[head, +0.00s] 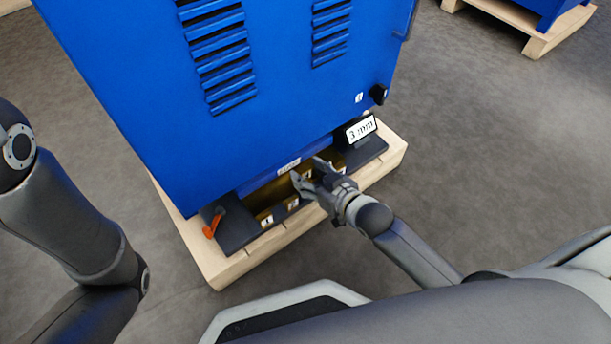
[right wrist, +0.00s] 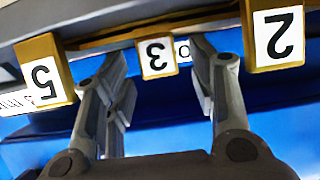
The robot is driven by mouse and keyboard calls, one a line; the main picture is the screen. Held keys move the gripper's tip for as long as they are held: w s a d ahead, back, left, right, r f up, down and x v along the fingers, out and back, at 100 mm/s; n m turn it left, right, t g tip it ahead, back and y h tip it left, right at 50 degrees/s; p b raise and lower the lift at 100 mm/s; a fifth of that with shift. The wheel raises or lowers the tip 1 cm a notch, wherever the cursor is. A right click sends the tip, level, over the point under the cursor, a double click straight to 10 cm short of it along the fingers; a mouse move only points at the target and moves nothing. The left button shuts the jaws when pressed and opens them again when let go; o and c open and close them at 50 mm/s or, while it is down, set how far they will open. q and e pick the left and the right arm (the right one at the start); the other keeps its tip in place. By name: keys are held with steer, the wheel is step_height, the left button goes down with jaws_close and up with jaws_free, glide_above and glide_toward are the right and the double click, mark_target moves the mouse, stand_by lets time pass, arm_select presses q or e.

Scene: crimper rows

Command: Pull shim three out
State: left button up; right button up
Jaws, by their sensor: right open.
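Shim three, a brass piece with a white "3" tag (right wrist: 157,58), shows upside down in the right wrist view. My right gripper (right wrist: 157,62) is open, with one finger on each side of the tag and visible gaps to it. In the head view, my right gripper (head: 309,173) reaches the low slot under the blue machine (head: 240,110) and hides part of the shim row. Beside shim three in the wrist view are shim five (right wrist: 44,82) on the left and shim two (right wrist: 278,40) on the right. My left arm shows at the left, but its gripper is out of view.
The machine stands on a wooden pallet (head: 235,268). An orange lever (head: 212,225) is left of the slot, and a "3 mm" sign (head: 361,128) is on the right. Another pallet (head: 537,42) is at the top right. Grey floor is free at right.

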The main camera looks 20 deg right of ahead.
steer(key=shift+b+x, duration=0.4)
steer(key=shift+x, duration=0.65)
steer(key=shift+c, duration=0.2)
jaws_close()
